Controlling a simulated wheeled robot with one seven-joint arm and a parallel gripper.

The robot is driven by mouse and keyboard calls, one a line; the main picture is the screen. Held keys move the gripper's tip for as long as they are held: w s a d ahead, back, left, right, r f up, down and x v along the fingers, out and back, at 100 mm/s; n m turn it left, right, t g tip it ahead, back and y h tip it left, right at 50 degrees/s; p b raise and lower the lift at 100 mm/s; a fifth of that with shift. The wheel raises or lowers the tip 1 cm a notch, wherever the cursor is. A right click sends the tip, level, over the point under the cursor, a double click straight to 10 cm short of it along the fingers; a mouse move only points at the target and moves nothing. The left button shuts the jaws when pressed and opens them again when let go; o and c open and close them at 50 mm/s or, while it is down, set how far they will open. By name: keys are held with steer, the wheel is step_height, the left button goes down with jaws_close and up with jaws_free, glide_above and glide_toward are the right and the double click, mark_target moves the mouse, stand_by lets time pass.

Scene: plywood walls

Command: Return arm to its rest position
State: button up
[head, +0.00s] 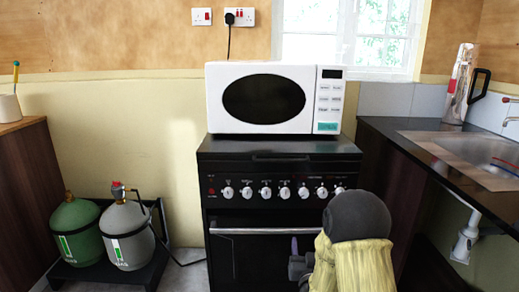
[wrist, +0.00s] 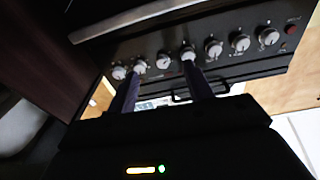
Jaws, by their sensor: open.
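My gripper (wrist: 162,64) is open in the wrist view, with its two dark fingers apart and nothing visible between them. Behind the fingers is the black cooker's knob panel (wrist: 225,66), seen tilted, with a row of white knobs. In the head view my gripper (head: 297,262) shows small and dark, low in front of the cooker's oven door (head: 250,258). My yellow-covered forearm hides part of it and the right side of the cooker. I cannot tell the exact gap between the fingertips and the cooker.
A white microwave (head: 310,98) stands on the cooker. A dark counter (head: 400,130) with a metal sink (head: 480,155) is at right, holding a kettle (head: 459,85). Two gas cylinders (head: 75,230) stand at left. A dark cabinet (head: 25,200) is at far left.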

steer(key=s+d+n+g+p, duration=0.1)
steer(key=s+g+p, duration=0.1)
steer(key=s+g, duration=1.9)
steer(key=s+r+t+p, duration=0.2)
steer(key=r+p, duration=1.6)
steer(key=p, duration=0.1)
steer(key=s+r+t+p, duration=0.2)
steer(key=r+p, duration=1.7)
steer(key=shift+s+d+t+y, duration=0.15)
steer(key=shift+s+t+y, duration=0.15)
steer(key=shift+r, duration=0.1)
stand_by(1.7)
